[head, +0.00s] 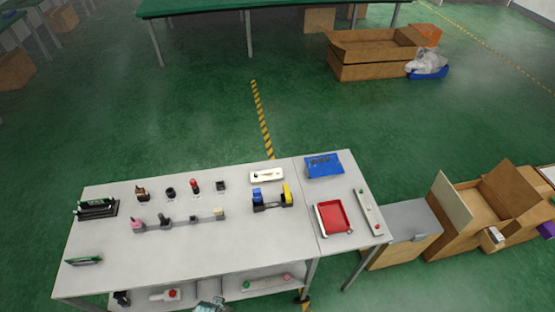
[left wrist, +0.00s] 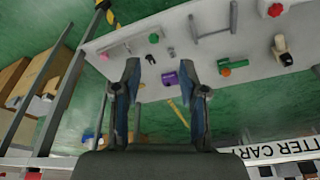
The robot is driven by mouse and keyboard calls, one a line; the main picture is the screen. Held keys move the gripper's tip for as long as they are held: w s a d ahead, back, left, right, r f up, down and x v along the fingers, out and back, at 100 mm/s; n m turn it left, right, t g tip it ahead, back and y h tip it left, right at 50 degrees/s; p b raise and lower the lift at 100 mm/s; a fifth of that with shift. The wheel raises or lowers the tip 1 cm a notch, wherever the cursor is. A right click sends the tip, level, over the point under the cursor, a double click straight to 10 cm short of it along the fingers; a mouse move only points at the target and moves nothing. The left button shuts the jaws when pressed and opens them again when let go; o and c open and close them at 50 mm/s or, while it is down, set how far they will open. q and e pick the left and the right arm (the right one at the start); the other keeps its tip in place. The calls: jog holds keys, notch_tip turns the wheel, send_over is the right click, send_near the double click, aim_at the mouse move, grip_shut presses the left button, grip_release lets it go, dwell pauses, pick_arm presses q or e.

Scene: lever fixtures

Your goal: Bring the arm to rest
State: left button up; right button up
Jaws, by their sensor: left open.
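My left gripper (left wrist: 165,65) shows in the left wrist view with its two fingers spread apart and nothing between them. Beyond the fingertips are the fixtures of a pale surface, apart from the fingers. A small grey-teal part at the bottom edge of the head view (head: 209,305) looks like the tip of my own arm, mostly cut off. The lever fixtures stand on a white table (head: 180,245): a grey bar with several levers (head: 180,221), a blue-and-yellow fixture (head: 272,197) and a white switch block (head: 267,175). My right gripper is not in view.
A red tray (head: 333,217), a blue panel (head: 324,166) and a pale bar (head: 368,211) lie on the table's right part. A lower shelf (head: 205,294) holds more fixtures. Cardboard boxes (head: 492,207) stand at the right. Green floor (head: 190,120) is clear behind the table.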

pick_arm(q)
jog(key=s+f+g, duration=0.1)
jog(key=s+f, duration=0.2)
jog(key=f, duration=0.7)
jog(key=s+f, duration=0.4)
jog(key=f, duration=0.6)
jog(key=s+a+f+g+b, duration=0.1)
jog(key=s+a+f, duration=0.2)
jog(key=s+f, duration=0.7)
jog(key=s, duration=0.4)
jog(key=shift+a, duration=0.2)
jog(key=shift+f, duration=0.1)
